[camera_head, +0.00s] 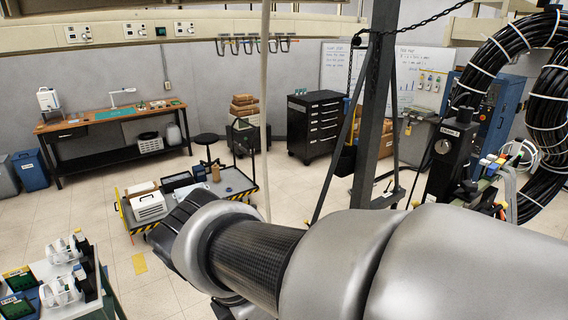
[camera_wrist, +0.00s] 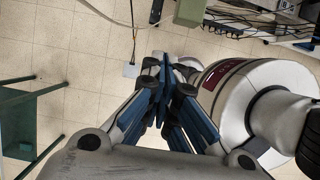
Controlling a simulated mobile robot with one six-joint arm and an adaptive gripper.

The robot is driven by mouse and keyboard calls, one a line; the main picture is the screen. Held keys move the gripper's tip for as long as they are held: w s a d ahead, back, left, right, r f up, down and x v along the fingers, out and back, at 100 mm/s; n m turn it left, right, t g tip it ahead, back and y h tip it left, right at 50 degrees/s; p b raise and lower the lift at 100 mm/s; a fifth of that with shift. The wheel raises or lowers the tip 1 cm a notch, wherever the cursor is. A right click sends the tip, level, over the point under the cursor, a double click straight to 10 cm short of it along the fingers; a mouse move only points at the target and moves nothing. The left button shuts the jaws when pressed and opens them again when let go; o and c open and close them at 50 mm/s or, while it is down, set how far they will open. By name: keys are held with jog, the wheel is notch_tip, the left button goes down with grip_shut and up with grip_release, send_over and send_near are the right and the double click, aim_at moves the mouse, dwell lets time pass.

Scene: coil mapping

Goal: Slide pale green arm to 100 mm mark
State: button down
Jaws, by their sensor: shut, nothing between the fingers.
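My gripper (camera_wrist: 167,70) shows in the wrist view with its blue-sided fingers together and nothing between them, above the tiled floor. In the head view my grey arm fills the lower right, and I cannot make out the fingertips. I cannot clearly identify the pale green arm or a 100 mm mark in either view. A green piece (camera_wrist: 190,12) shows at the top of the wrist view, apart from the fingertips; I cannot tell whether it belongs to the pale green arm.
A low cart (camera_head: 232,184) carries boxes in mid-room. A wooden workbench (camera_head: 75,122) stands at the back left, a black drawer cabinet (camera_head: 316,127) at the back. Black cable coils (camera_head: 548,118) hang at the right. A white cable (camera_wrist: 110,18) crosses the wrist view. Tiled floor lies open between.

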jog(key=shift+w+d, duration=0.65)
jog(key=shift+d, duration=0.35)
jog(key=shift+d, duration=0.1)
jog(key=w+d+p, duration=0.1)
jog(key=d, duration=0.1)
jog(key=w+d+p, duration=0.1)
jog(key=w+d, duration=0.1)
jog(key=shift+w+d+r, duration=0.1)
jog(key=shift+w+d, duration=0.15)
jog(key=shift+d, duration=0.05)
